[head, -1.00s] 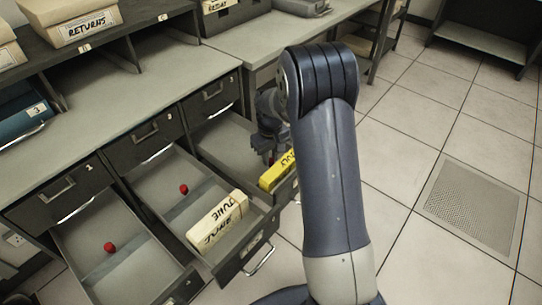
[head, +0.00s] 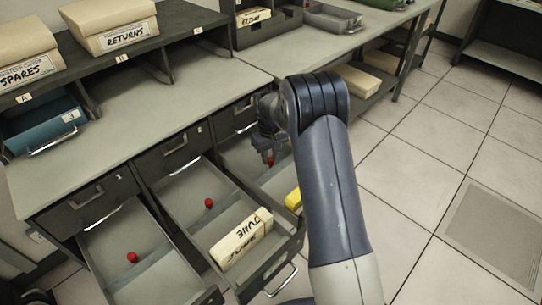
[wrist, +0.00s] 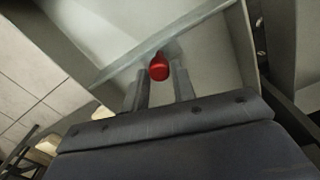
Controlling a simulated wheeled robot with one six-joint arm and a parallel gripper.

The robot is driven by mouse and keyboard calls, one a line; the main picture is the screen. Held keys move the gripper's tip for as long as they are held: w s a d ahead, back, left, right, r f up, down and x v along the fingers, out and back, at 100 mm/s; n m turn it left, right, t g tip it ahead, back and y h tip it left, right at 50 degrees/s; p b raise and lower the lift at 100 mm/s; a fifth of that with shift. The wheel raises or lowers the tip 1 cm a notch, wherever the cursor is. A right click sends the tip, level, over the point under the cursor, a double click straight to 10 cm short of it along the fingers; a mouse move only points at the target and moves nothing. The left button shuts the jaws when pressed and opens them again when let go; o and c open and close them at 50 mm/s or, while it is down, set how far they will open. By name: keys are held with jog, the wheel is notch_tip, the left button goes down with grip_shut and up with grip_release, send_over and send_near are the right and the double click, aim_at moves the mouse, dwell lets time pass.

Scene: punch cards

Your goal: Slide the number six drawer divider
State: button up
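Three lower drawers stand open. The rightmost one (head: 236,152) is partly hidden by my arm, and I cannot read a six on it. Its divider shows in the wrist view as a thin grey plate (wrist: 125,66) with a red knob (wrist: 159,68); the knob also shows in the head view (head: 270,161). My gripper (wrist: 161,78) is open, its two fingers apart and pointing at the knob. The knob appears between or just beyond the fingertips; contact is not clear. In the head view my gripper (head: 268,156) is low over this drawer.
The other open drawers have red-knobbed dividers, the middle knob (head: 209,203) and the left knob (head: 132,257). A cream card box (head: 241,237) lies in the middle drawer. A yellow box (head: 293,200) is in the right drawer, mostly behind my arm. Floor (head: 410,190) to the right is clear.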

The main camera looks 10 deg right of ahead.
aim_at(270, 158)
jog(key=o, duration=0.3)
jog(key=shift+o, duration=0.2)
notch_tip(270, 158, up, 11)
jog(key=shift+p, duration=0.35)
jog(key=shift+f, duration=0.2)
notch_tip(270, 158, down, 11)
jog(key=shift+s+r+b, duration=0.1)
jog(key=shift+b, duration=0.25)
jog(key=shift+d+r, duration=0.1)
dwell(0.4)
